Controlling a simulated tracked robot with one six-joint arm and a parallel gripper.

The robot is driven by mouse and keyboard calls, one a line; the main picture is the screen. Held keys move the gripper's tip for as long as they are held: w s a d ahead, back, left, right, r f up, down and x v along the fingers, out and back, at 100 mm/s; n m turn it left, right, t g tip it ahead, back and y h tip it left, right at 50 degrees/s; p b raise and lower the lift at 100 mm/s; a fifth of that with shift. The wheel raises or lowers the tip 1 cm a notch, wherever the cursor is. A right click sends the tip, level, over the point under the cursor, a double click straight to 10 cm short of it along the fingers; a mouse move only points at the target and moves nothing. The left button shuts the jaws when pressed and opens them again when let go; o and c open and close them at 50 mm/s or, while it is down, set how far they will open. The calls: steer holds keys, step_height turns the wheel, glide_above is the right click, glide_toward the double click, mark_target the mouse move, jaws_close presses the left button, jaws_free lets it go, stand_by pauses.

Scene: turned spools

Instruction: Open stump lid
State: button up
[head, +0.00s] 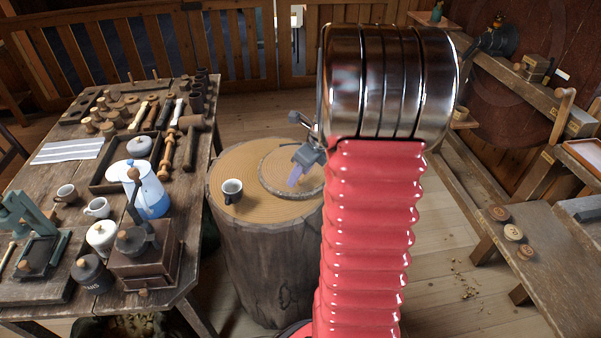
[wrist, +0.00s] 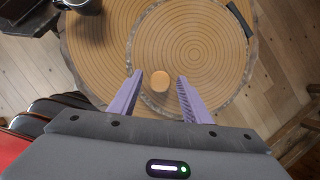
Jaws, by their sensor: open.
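The stump (head: 258,265) stands upright on the floor, with bark sides and a ringed tan top. Its round lid (head: 272,180) lies flat on top, towards the right in the head view; the lid also shows in the wrist view (wrist: 205,45). A small round wooden knob (wrist: 160,81) is on the lid. My gripper (head: 295,182) is over the lid, pointing down. In the wrist view its two lilac fingers (wrist: 160,77) are apart, one on each side of the knob, with gaps visible. My red arm hides the stump's right side in the head view.
A dark strip (wrist: 239,20) crosses the lid's edge. A crowded wooden table (head: 190,245) is at left, benches (head: 560,235) at right. Floor around the stump is mostly clear.

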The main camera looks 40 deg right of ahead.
steer(key=shift+c, duration=0.5)
jaws_close()
